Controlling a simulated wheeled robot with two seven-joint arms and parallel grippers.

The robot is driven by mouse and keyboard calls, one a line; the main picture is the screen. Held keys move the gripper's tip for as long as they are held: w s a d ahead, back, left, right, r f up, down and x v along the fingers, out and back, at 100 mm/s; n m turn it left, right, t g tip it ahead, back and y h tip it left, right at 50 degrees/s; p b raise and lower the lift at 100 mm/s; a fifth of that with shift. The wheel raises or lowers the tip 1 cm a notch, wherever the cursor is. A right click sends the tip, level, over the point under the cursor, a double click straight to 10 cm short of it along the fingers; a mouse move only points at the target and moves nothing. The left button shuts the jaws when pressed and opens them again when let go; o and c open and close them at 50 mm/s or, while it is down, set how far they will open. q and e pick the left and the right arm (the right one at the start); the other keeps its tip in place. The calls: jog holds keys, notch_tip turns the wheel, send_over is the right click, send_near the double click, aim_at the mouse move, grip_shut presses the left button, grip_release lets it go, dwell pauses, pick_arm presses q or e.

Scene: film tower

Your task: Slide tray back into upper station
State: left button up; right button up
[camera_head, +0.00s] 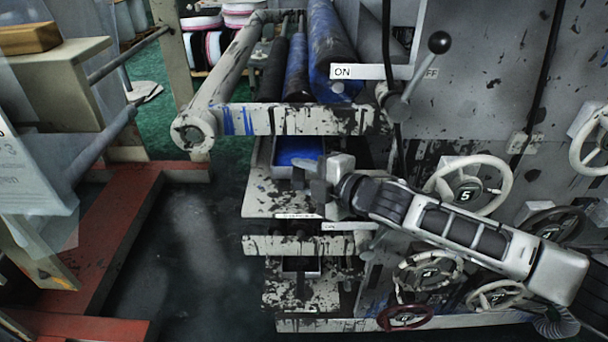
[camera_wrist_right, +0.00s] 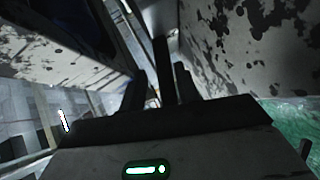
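A tray with a blue inside (camera_head: 298,150) sits in the machine under the upper rollers, above a paint-chipped ledge (camera_head: 262,200). How far out it stands is not clear. My right gripper (camera_head: 312,172) is at the tray's front right in the head view, and its fingers overlap the tray's edge there. Contact cannot be told. In the right wrist view the dark fingers (camera_wrist_right: 160,88) point up between speckled pale metal faces. My left gripper is out of view.
Blue and dark rollers (camera_head: 296,70) sit above, behind a chipped crossbar (camera_head: 290,119). A black-knobbed lever (camera_head: 438,43) and several handwheels (camera_head: 468,188) stick out at the right. A red floor frame (camera_head: 105,240) lies left, with open dark floor (camera_head: 200,250) between.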

jog(key=shift+o, duration=0.3)
jog(key=shift+s+d, duration=0.1)
jog(key=shift+s+d, duration=0.15)
jog(key=shift+d, duration=0.05)
jog(key=b+v, duration=0.1)
jog(key=v, duration=1.4)
jog(key=s+a+f+m+t, duration=0.1)
jog(key=s+a+f+m, duration=0.45)
jog(key=f+m, duration=0.2)
jog(key=s+d+f+m+h, duration=0.4)
jog(key=s+f+m, duration=0.1)
jog(key=f+m, duration=0.2)
jog(key=s+d+f+m+g+h, duration=0.1)
jog(key=s+d+f+m+h, duration=0.3)
jog(key=f, duration=0.5)
jog(key=s+m, duration=0.2)
jog(key=m, duration=0.1)
jog(key=shift+d+f, duration=0.2)
jog(key=shift+d, duration=0.2)
jog(key=shift+s, duration=0.15)
